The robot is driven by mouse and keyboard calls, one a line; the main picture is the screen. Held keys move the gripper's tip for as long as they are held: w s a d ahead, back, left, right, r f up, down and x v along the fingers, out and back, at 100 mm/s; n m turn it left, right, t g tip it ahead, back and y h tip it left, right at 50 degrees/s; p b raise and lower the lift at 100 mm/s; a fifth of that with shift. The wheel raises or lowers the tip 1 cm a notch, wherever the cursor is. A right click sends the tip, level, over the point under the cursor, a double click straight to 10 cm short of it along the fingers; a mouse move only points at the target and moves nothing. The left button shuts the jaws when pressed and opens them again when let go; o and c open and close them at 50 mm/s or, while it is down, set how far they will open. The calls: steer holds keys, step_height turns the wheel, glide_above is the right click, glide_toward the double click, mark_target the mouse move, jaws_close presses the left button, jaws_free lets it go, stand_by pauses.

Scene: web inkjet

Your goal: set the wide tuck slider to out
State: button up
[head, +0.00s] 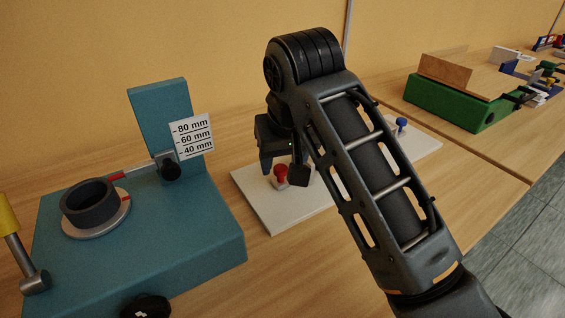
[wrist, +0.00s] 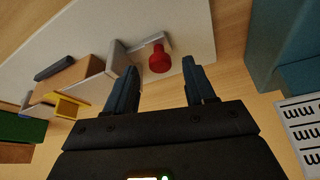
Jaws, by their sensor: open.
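A white board (head: 262,207) lies on the table, with a red knob (head: 281,174) at its near left part and a blue knob (head: 402,123) at its far right. No label shows which is the wide tuck slider. In the wrist view the red knob (wrist: 159,58) sits on a grey bracket, just ahead of and between my fingertips. My gripper (head: 284,171) is open and empty, pointing down over the red knob; it also shows in the wrist view (wrist: 161,70). I cannot tell whether either finger touches the knob. My arm hides the middle of the board.
A teal block (head: 200,247) with an upright, a millimetre scale (head: 192,137) and a dark ring (head: 90,203) stands close on the left. A green box (head: 455,107) with a wooden top stands at the back right. Bare table lies in front of the board.

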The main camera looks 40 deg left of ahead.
steer(key=shift+w+a+f, duration=0.1)
steer(key=shift+a+f, duration=0.1)
steer(key=shift+f, duration=0.4)
jaws_close()
stand_by(0.3)
